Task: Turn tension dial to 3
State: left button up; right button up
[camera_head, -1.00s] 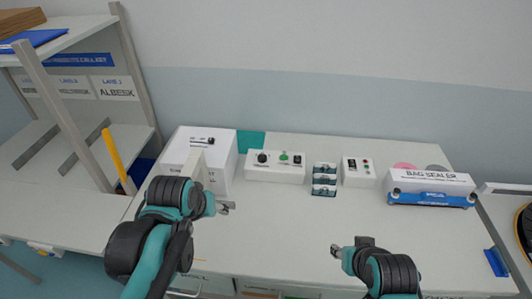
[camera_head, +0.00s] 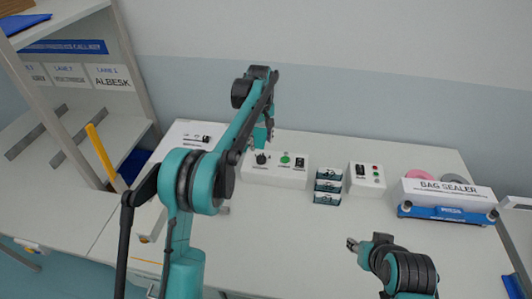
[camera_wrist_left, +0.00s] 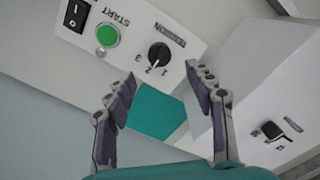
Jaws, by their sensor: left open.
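The tension dial (camera_head: 262,158) is a black knob on the white control box (camera_head: 285,178). In the left wrist view the dial (camera_wrist_left: 158,55) appears upside down, with 1, 2 and 3 printed around it. Its white mark seems to point near the 2. My left gripper (camera_head: 262,137) is above the box, close to the dial. In the left wrist view the left gripper (camera_wrist_left: 160,82) is open and empty, with the dial beyond its fingertips and apparently not touched. My right gripper (camera_head: 352,243) is low over the front of the table; its jaws are too small to read.
A green START button (camera_wrist_left: 107,35) and a black rocker switch (camera_wrist_left: 75,15) share the box. A white machine (camera_wrist_left: 270,110) stands beside it. Small dark boxes (camera_head: 327,186), another control box (camera_head: 367,179) and the bag sealer (camera_head: 447,199) stand to the right. The table's front middle is clear.

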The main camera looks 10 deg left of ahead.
aim_at(261, 156)
pick_arm(q)
notch_tip(261, 156, down, 8)
jog(key=b, duration=0.3)
jog(key=shift+w, duration=0.1)
jog(key=c, duration=1.2)
